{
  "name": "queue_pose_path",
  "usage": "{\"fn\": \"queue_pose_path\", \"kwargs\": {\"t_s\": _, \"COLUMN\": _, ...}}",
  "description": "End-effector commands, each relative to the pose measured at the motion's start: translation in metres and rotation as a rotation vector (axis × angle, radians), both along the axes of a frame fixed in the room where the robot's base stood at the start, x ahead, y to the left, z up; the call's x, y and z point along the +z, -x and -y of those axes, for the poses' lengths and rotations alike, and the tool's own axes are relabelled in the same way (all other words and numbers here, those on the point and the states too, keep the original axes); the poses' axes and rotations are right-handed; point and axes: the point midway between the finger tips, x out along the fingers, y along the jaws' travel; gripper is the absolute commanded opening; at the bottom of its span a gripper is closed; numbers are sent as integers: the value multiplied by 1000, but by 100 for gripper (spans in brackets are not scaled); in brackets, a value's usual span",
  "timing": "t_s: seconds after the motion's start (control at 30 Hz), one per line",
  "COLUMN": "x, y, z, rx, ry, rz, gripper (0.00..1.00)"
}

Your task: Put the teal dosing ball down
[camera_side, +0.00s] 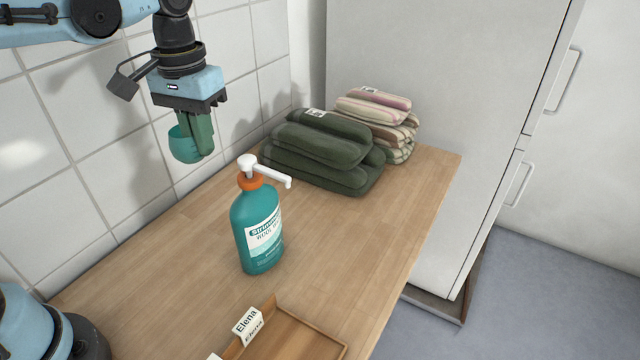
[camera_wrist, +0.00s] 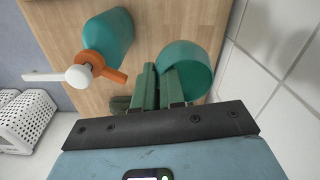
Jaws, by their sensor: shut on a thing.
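The teal dosing ball (camera_side: 183,146) is held in the air above the wooden counter, near the tiled wall. My gripper (camera_side: 203,152) points down and is shut on the ball's side. In the wrist view the ball (camera_wrist: 192,60) shows as an open teal cup, and the green fingers of my gripper (camera_wrist: 170,84) meet at its wall. The bare wooden counter (camera_side: 340,235) lies below. Part of the ball is hidden behind the fingers in the side view.
A teal pump bottle (camera_side: 258,225) with a white nozzle stands close by. Folded green towels (camera_side: 322,150) and striped towels (camera_side: 378,115) lie at the back. A wooden tray (camera_side: 300,338) with a name card (camera_side: 247,321) is at the front. The counter's right side is clear.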

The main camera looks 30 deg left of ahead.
Motion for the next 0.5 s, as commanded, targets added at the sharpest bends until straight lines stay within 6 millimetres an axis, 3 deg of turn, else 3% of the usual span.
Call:
{"fn": "queue_pose_path", "kwargs": {"t_s": 0.27, "x": -11, "y": 3, "z": -22, "rx": -164, "ry": 0, "rz": 0, "gripper": 0}}
{"fn": "queue_pose_path", "kwargs": {"t_s": 0.5, "x": -17, "y": 10, "z": -13, "rx": -24, "ry": -1, "rz": 0, "gripper": 0}}
